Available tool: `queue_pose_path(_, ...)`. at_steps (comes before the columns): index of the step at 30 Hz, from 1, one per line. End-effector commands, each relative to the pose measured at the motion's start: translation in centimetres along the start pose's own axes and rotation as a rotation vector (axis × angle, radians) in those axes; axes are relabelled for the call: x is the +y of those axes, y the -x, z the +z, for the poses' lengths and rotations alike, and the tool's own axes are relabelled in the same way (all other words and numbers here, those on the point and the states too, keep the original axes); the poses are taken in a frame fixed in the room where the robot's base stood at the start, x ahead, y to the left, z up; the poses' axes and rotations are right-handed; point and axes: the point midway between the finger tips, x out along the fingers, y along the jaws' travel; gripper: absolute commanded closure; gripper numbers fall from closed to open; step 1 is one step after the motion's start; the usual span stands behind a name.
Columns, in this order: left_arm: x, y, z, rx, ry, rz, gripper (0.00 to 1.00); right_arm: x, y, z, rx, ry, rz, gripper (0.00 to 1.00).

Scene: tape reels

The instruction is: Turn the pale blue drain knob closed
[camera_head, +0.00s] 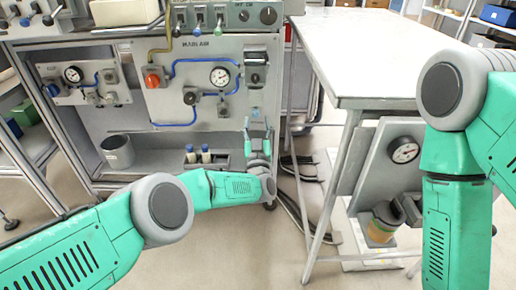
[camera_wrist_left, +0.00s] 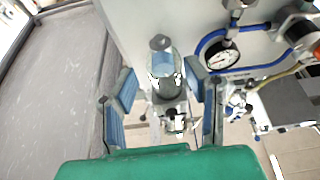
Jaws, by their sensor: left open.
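My left gripper (camera_head: 259,133) points up in front of the panel, below its right-hand grey unit, with its fingers spread. In the left wrist view my left gripper (camera_wrist_left: 160,98) shows open, with pale blue pads on both sides. A clear, pale blue rounded part (camera_wrist_left: 165,68) with a grey cap stands between the fingers with gaps on both sides; it seems to be the drain knob or the bowl near it, I cannot tell which. In the head view the knob is too small to pick out among the pale blue fingers. My right gripper is out of view.
The panel carries a gauge (camera_head: 220,76), an orange knob (camera_head: 153,78) and blue tubing. A grey cup (camera_head: 117,151) and small bottles (camera_head: 198,155) stand on the lower shelf. A bare white table (camera_head: 385,55) is close to the right. An amber jar (camera_head: 382,226) sits below it.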

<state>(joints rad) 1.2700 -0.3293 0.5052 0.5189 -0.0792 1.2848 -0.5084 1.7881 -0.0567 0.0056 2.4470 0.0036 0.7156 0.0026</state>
Motion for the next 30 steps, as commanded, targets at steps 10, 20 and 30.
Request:
queue_pose_path(10, 0.0, 5.6, 0.1, -0.006, -0.002, 0.004, 0.58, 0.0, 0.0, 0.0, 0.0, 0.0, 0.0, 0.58)
queue_pose_path(20, 0.1, 10.2, 0.2, -0.004, -0.001, 0.002, 0.58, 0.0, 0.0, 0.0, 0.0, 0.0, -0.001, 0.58)
queue_pose_path(30, 0.1, 10.6, 0.2, -0.003, -0.001, 0.002, 0.58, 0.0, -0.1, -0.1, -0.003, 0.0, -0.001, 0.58)
